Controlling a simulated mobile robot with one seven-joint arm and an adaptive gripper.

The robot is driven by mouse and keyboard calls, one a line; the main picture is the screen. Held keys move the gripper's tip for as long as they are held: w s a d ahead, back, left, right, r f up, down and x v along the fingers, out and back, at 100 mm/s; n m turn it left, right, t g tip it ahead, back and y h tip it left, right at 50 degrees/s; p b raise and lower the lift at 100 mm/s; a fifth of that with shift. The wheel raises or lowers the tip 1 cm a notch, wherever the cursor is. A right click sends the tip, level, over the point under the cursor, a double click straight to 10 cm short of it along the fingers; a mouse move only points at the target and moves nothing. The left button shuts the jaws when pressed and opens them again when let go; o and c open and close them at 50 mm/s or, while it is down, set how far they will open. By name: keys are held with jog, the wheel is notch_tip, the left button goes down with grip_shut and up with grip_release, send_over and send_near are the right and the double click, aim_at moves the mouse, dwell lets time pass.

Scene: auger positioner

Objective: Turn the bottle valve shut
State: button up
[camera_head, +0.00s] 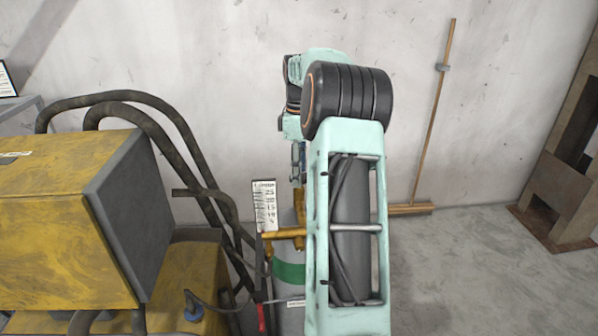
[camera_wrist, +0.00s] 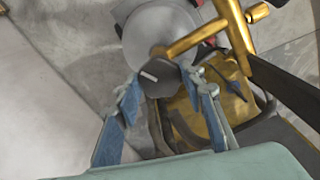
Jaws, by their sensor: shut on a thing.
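The grey bottle (camera_head: 289,318) with a green band stands behind my arm in the head view. Its round top also shows in the wrist view (camera_wrist: 150,28). A dark, rounded valve knob (camera_wrist: 162,80) with a small pale mark sits between my fingertips in the wrist view. My gripper (camera_wrist: 166,86) is shut on this knob, with one blue-padded finger on each side. Brass fittings (camera_wrist: 197,40) rise right beside the knob; they also show in the head view (camera_head: 284,233). In the head view my arm hides the knob and most of my gripper.
A yellow machine (camera_head: 60,240) with dark hoses (camera_head: 185,135) stands left of the bottle. A white label plate (camera_head: 264,206) is close to the fittings. A broom (camera_head: 436,110) leans on the wall at right. The floor at right is clear.

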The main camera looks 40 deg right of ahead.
jog(key=m+p, duration=0.1)
jog(key=m, duration=0.1)
jog(key=shift+r+m+p, duration=0.15)
jog(key=shift+m+p, duration=0.15)
jog(key=shift+m, duration=0.1)
jog(key=m+p, duration=0.1)
jog(key=m, duration=0.2)
jog(key=shift+m, duration=0.4)
jog(key=m+p, duration=0.2)
jog(key=m, duration=1)
jog(key=shift+m+p, duration=0.3)
jog(key=shift+p, duration=0.1)
jog(key=m, duration=0.4)
jog(key=shift+w+m, duration=0.1)
jog(key=shift+m, duration=0.2)
jog(key=o, duration=1.1)
jog(key=shift+o, duration=0.2)
